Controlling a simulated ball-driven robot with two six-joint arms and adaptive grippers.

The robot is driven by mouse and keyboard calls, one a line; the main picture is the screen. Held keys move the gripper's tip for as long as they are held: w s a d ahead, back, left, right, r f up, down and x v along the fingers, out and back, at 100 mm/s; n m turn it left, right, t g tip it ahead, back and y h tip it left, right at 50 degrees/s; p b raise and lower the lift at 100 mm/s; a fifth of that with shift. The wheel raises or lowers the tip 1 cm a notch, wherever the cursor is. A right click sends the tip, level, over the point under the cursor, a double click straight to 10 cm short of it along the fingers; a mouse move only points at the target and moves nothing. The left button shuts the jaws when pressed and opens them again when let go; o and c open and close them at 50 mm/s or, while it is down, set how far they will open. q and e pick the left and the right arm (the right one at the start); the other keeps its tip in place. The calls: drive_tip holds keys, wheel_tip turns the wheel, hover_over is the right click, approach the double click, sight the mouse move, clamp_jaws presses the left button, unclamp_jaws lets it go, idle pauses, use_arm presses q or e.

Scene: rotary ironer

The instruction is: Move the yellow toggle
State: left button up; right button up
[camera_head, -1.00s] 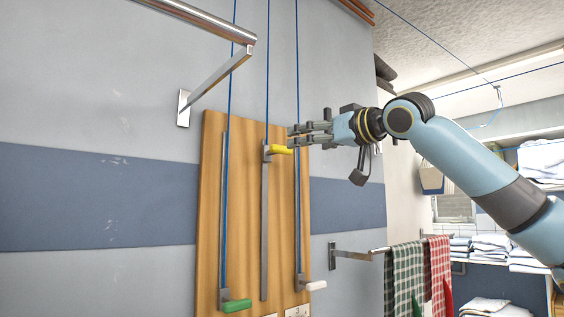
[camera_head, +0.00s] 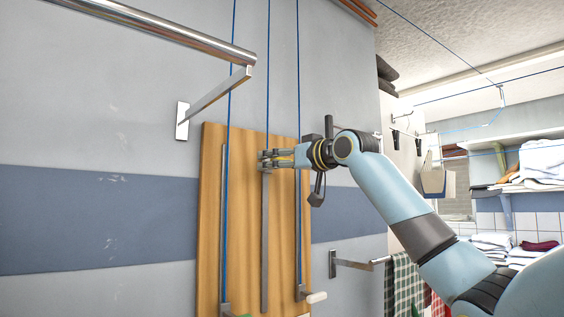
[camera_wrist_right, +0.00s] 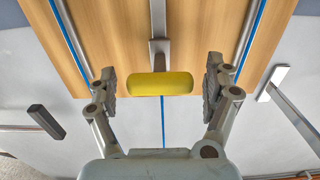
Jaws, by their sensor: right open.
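The yellow toggle (camera_wrist_right: 160,84) is a rounded bar on a slider in the middle metal track of the wooden board (camera_head: 211,200). In the right wrist view it lies between the two open fingers of my right gripper (camera_wrist_right: 160,86), with a gap on each side. In the head view my right gripper (camera_head: 268,160) is at the upper part of the middle track, and its fingers mostly hide the toggle. My left gripper is not in view.
A green handle (camera_head: 232,314) and a white handle (camera_head: 316,297) sit low on the side tracks, with blue cords running up. A metal rail (camera_head: 150,28) juts out at upper left. A checked towel (camera_head: 403,285) hangs at lower right.

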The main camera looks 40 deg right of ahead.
drive_tip(key=shift+c, duration=0.4)
drive_tip(key=c, duration=1.6)
wheel_tip(320, 180, down, 35)
drive_tip(key=b, duration=1.4)
drive_tip(key=shift+b, duration=0.4)
drive_tip(key=o, duration=1.7)
drive_tip(key=shift+r, duration=0.2)
